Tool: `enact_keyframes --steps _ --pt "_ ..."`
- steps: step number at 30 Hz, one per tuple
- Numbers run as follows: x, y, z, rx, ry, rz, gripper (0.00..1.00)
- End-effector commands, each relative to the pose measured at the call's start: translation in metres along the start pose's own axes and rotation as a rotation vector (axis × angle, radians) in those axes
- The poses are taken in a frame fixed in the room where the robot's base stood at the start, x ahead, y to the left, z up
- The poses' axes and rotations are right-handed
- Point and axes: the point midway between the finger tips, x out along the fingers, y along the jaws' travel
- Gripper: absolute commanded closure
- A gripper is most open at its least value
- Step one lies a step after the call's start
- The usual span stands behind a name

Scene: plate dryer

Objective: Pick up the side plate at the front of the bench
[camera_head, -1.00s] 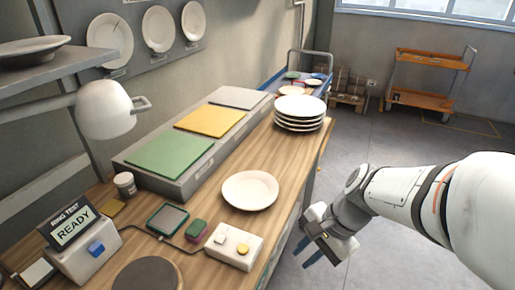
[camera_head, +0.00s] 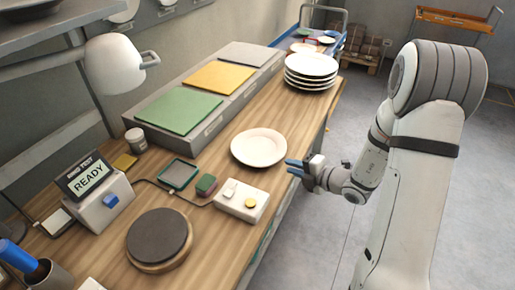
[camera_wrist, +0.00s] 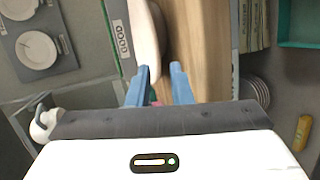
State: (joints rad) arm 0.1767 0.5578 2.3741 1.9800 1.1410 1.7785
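The side plate (camera_head: 259,148), a pale round shallow plate, lies flat on the wooden bench near its front edge. My gripper (camera_head: 290,168) is just right of the plate, off the bench's front edge, with its blue fingers pointing towards the rim. In the wrist view the fingers of my gripper (camera_wrist: 159,72) stand apart. The plate (camera_wrist: 146,38) shows there edge-on as a pale curved strip, close to the left fingertip. I cannot tell whether the rim is between the fingers.
A stack of several plates (camera_head: 311,72) stands at the bench's far end. Left of the side plate are a switch box (camera_head: 229,199), a sponge (camera_head: 206,184) and a round turntable (camera_head: 158,236). A tray with green, yellow and grey pads (camera_head: 178,111) runs along the back.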

Motion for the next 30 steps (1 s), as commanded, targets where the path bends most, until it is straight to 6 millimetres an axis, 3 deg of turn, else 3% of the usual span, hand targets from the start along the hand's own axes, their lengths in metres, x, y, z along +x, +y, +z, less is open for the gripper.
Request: enact_keyframes --steps 12,20,27,30 --pt "0.053 0.004 0.004 -0.003 0.001 -0.001 0.81" --pt "0.055 0.003 0.004 -0.004 -0.001 -0.001 0.81" --pt "0.055 0.003 0.004 -0.004 -0.001 -0.001 1.00" --pt "0.055 0.003 0.004 -0.004 -0.001 -0.001 1.00"
